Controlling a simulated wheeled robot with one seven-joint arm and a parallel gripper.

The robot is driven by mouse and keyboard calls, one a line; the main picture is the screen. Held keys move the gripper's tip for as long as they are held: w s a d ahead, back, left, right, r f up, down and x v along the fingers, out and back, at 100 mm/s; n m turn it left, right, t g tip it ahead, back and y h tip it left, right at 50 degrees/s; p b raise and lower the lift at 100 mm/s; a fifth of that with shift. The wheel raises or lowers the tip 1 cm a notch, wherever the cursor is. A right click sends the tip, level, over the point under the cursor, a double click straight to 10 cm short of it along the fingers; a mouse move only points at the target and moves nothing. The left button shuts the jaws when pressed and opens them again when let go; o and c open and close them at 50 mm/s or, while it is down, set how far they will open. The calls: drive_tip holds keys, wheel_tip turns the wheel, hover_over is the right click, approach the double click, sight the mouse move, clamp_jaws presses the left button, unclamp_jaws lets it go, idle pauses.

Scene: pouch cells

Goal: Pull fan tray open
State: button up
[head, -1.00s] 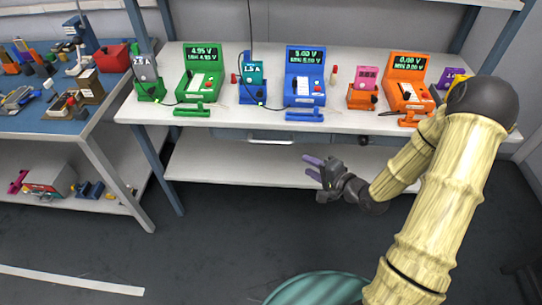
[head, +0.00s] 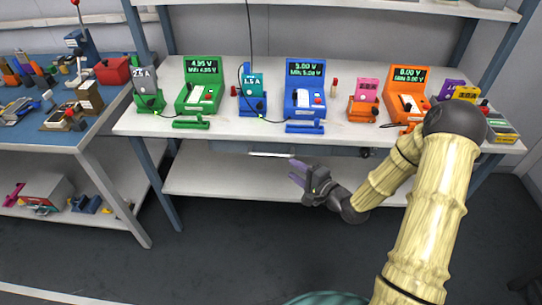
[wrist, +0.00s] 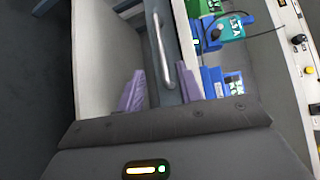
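The fan tray (head: 228,147) looks to be the grey-blue drawer front under the white bench top. It appears closed, almost flush under the bench. A pale bar handle (head: 271,155) runs along its front. My gripper (head: 297,172) is just right of and below the handle, fingers pointing left toward it.
The bench top (head: 345,132) carries green, blue and orange power units along its front. A lower shelf (head: 230,180) lies beneath the drawer. A dark knob (head: 365,153) sits right of the handle. A blue-topped table (head: 60,135) stands left. The floor in front is clear.

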sight(273, 156)
drive_tip(key=b+x, duration=0.1)
drive_tip(key=x, duration=1)
drive_tip(key=shift+w+a+f, duration=0.1)
drive_tip(key=shift+w+a, duration=0.05)
drive_tip(key=shift+w, duration=0.15)
clamp_jaws()
